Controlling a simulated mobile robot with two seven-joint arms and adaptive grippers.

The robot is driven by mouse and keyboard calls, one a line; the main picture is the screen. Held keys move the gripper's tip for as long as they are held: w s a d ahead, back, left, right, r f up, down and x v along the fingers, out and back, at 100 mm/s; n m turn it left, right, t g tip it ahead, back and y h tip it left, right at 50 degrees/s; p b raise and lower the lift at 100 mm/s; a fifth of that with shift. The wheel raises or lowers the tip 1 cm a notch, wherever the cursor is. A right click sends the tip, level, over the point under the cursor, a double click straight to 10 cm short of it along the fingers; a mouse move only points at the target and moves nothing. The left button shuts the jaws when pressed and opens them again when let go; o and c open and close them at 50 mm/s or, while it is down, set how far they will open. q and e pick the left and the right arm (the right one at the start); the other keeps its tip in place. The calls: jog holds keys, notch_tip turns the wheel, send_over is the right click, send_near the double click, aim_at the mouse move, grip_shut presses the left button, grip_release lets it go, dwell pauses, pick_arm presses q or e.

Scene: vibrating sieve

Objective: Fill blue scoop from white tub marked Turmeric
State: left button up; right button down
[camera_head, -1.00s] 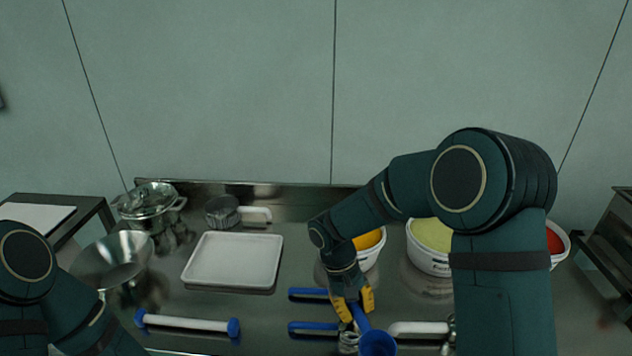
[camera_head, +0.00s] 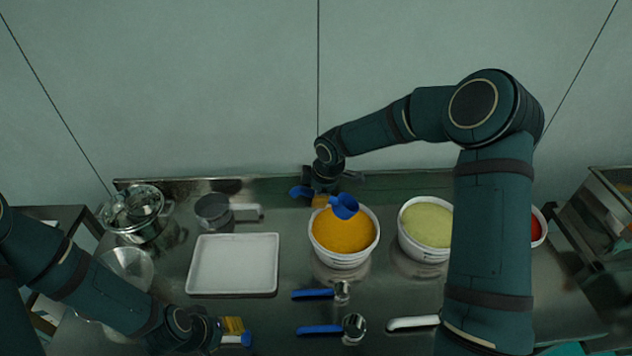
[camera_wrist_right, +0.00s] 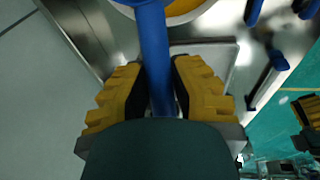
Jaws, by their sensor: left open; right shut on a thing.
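The white tub of orange-yellow powder (camera_head: 343,232) stands behind the middle of the table; its label cannot be read from here. The blue scoop (camera_head: 344,206) has its cup above the tub's far part; whether it touches the powder or holds any cannot be told. My right gripper (camera_head: 320,199) is behind the tub, shut on the scoop's handle, which shows between its yellow fingers in the right wrist view (camera_wrist_right: 158,60). My left gripper (camera_head: 234,330) is open, low at the front, at a white bar with blue ends (camera_head: 240,340), mostly hidden.
A tub of pale yellow-green powder (camera_head: 426,225) stands to the right, and a red one (camera_head: 538,228) is partly behind my right arm. A white tray (camera_head: 234,264) lies left of the turmeric-coloured tub. Blue-handled metal scoops (camera_head: 318,330) lie in front. A glass-lidded pot (camera_head: 133,212) stands at left.

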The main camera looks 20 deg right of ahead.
jog(key=shift+w+f, duration=0.1)
jog(key=shift+f, duration=0.1)
jog(key=shift+d+f, duration=0.1)
jog(key=shift+f, duration=0.7)
pick_arm(q)
jog(key=shift+f+b, duration=2.6)
jog(key=shift+f, duration=0.05)
jog(key=shift+r, duration=0.2)
pick_arm(e)
jog(key=d+f, duration=0.3)
jog(key=f, duration=0.8)
jog(key=shift+s+d, duration=0.35)
jog(key=shift+d, duration=0.05)
